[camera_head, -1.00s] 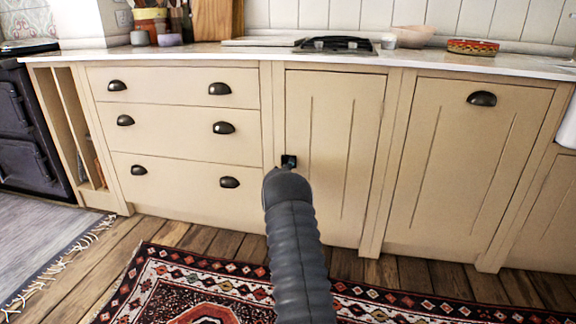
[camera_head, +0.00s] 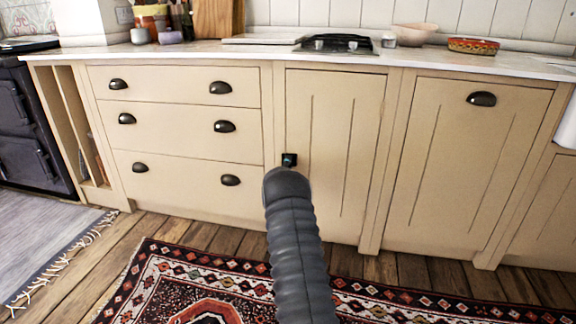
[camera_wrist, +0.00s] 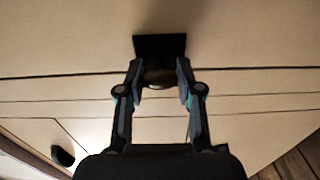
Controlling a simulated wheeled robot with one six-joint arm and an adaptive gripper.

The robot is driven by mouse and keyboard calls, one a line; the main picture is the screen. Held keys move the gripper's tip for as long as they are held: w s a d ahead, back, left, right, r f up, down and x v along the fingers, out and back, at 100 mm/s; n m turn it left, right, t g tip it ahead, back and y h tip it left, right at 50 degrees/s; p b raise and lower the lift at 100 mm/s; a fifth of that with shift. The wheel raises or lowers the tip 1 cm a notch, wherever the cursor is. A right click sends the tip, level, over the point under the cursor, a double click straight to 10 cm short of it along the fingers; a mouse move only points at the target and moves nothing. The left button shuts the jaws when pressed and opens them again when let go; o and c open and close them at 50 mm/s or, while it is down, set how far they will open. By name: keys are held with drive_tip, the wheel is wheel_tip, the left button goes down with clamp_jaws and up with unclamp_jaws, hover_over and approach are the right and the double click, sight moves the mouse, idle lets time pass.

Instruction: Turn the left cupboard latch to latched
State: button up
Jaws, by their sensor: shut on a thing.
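The left cupboard latch (camera_wrist: 160,45) is a small dark plate with a rounded dark knob, seen in the wrist view at the top centre. My gripper (camera_wrist: 159,72) has its two fingers on either side of the knob and is shut on it. In the head view the latch (camera_head: 289,156) shows as a small black square at the left edge of the narrow cupboard door (camera_head: 335,150). My arm hides most of the gripper there. The door looks closed. I cannot tell the latch's exact turn.
Drawers with dark cup handles (camera_head: 224,126) are left of the door, and another cupboard front (camera_head: 468,170) is to the right. The worktop (camera_head: 240,52) runs above. A patterned rug (camera_head: 180,275) lies on the wooden floor.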

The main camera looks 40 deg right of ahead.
idle(0.5)
drive_tip(key=o, duration=1.2)
drive_tip(key=shift+c, duration=0.2)
drive_tip(key=shift+a, duration=0.1)
drive_tip(key=v, duration=1.2)
